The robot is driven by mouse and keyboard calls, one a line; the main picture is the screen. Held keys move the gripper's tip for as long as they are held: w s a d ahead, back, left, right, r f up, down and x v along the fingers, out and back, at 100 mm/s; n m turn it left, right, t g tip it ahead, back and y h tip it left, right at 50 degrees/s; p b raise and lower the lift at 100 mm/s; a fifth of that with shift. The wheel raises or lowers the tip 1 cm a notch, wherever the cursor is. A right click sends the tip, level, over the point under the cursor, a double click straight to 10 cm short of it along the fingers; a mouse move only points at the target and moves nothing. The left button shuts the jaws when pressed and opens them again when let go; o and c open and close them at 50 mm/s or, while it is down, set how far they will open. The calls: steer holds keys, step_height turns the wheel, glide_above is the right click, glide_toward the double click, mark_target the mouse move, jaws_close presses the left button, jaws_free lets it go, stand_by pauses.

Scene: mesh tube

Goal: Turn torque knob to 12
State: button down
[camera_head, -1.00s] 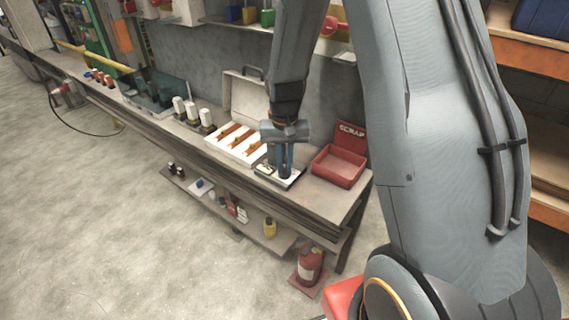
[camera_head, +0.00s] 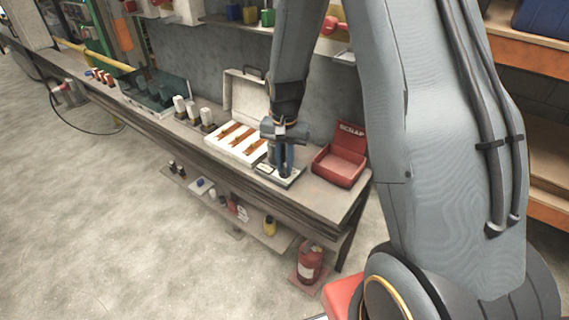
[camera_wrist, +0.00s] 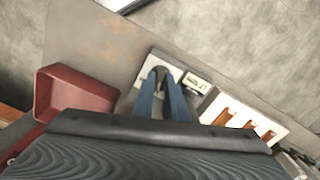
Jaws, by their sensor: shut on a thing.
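The torque unit (camera_head: 266,170) is a small pale panel in a dark frame on the bench, beside the red scrap bin. In the wrist view its pale plate (camera_wrist: 151,62) lies under my fingertips, with a small display (camera_wrist: 196,82) just to the right; its characters are too small and upside down to read surely. My gripper (camera_head: 283,172) points down at the panel. In the wrist view its two blue fingers (camera_wrist: 160,75) close on the knob, which is mostly hidden between them. The knob's pointer and scale cannot be made out.
The red scrap bin (camera_head: 333,172) stands close on the right of the panel. A white tray with orange-brown pieces (camera_head: 220,148) stands close on the left, with an open case (camera_head: 245,97) behind. The bench's front edge is near. A fire extinguisher (camera_head: 310,262) stands below.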

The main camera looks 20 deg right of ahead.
mark_target(285, 168)
steer(key=c, duration=1.8)
jaws_free()
steer(key=shift+o, duration=0.2)
steer(key=shift+r+b, duration=0.85)
steer(key=shift+r, duration=3.1)
steer(key=s+a+r+n+t, duration=0.1)
steer(key=s+n, duration=0.5)
steer(key=s, duration=1.1)
steer(key=shift+s+r+n, duration=0.3)
steer(key=shift+r+n, duration=0.1)
steer(key=shift+r, duration=0.15)
